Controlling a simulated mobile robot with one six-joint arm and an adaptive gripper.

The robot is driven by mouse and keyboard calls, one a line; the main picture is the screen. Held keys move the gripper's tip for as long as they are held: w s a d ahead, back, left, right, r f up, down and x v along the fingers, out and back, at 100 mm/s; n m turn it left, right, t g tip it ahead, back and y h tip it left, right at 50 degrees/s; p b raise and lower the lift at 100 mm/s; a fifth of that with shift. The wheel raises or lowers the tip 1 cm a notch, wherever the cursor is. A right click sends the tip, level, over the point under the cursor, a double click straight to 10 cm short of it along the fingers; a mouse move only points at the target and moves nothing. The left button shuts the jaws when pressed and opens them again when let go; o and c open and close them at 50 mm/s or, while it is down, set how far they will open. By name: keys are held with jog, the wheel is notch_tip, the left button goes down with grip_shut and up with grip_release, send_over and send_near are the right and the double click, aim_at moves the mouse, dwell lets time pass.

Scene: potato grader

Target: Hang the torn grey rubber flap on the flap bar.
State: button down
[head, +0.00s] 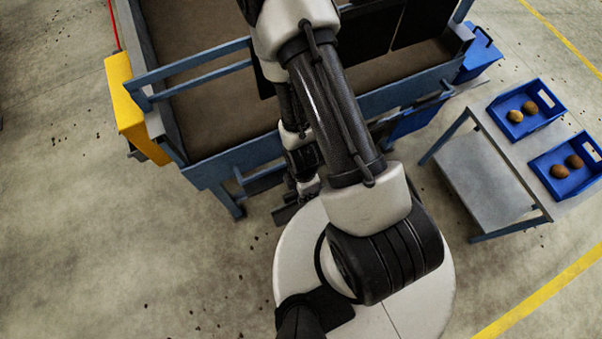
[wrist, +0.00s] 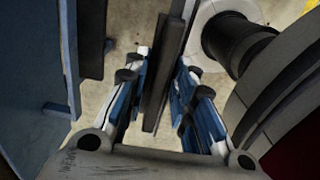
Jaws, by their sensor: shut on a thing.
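In the wrist view my gripper (wrist: 165,68) is shut on a dark grey, flat piece, the rubber flap (wrist: 157,88). The flap is seen nearly edge-on between the blue and white fingers and runs up out of the picture. Its torn edge cannot be made out. In the head view my arm covers most of the grip, low beside the machine's blue frame. Black flaps (head: 368,32) hang over the brown bed of the grader (head: 205,88).
A blue panel (wrist: 32,85) stands close on the left in the wrist view. A yellow box (head: 128,105) is on the machine's left corner. A grey table (head: 478,170) at right bears two blue crates (head: 503,128) with potatoes. The floor at left is mostly clear.

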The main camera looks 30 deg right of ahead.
jog(key=shift+w+f+b, duration=0.15)
jog(key=shift+w+b, duration=0.1)
jog(key=shift+b, duration=0.4)
jog(key=w+b, duration=0.1)
jog(key=b, duration=0.1)
jog(key=shift+b, duration=0.3)
jog(key=b, duration=0.2)
jog(key=shift+w+b, duration=0.3)
jog(key=shift+w, duration=5.3)
jog(key=shift+f+b, duration=1.65)
jog(key=shift+f, duration=0.2)
